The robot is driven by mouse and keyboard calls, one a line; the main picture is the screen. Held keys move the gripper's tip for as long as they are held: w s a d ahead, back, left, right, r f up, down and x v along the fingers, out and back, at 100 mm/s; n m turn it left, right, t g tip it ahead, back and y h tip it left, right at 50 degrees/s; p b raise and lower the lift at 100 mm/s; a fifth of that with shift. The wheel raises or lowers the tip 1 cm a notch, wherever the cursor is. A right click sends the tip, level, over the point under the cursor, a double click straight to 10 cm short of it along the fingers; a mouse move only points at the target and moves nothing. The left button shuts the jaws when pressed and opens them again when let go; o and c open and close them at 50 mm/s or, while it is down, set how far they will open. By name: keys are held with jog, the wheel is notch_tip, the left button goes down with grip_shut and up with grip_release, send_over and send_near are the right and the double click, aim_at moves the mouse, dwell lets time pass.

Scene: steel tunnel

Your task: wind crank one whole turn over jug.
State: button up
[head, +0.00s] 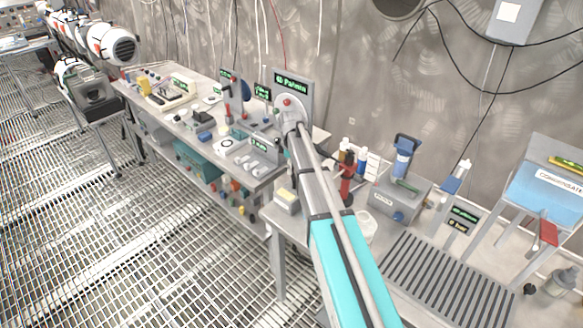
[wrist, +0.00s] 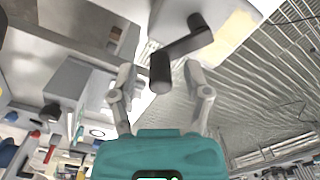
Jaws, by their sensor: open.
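Whether the grip lies fully between the fingertips in depth I cannot tell.
A long bench (head: 180,115) with instruments runs along the wall. Right of my arm stand a grey box (head: 395,203) with a blue-topped device, small bottles and a ribbed tray (head: 445,285). A blue-topped stand (head: 550,190) is at far right. The grated floor (head: 170,250) at left is clear.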

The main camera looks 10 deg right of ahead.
grip_shut()
jog(key=shift+d+m, duration=0.15)
jog(key=shift+m, duration=0.15)
jog(key=m, duration=0.1)
jog(key=d+m, duration=0.1)
jog(key=m, duration=0.2)
jog(key=shift+s+d, duration=0.15)
jog(key=shift+d, duration=0.15)
jog(key=shift+s+d+m, duration=0.45)
jog(key=shift+s+m, duration=0.2)
jog(key=shift+m, duration=1.55)
jog(key=shift+s+d+m, duration=0.5)
jog(key=shift+s+m, duration=0.2)
jog(key=shift+m, duration=1.5)
jog(key=shift+s+d+m, duration=0.45)
jog(key=shift+s+m, duration=0.2)
jog(key=shift+m, duration=1.55)
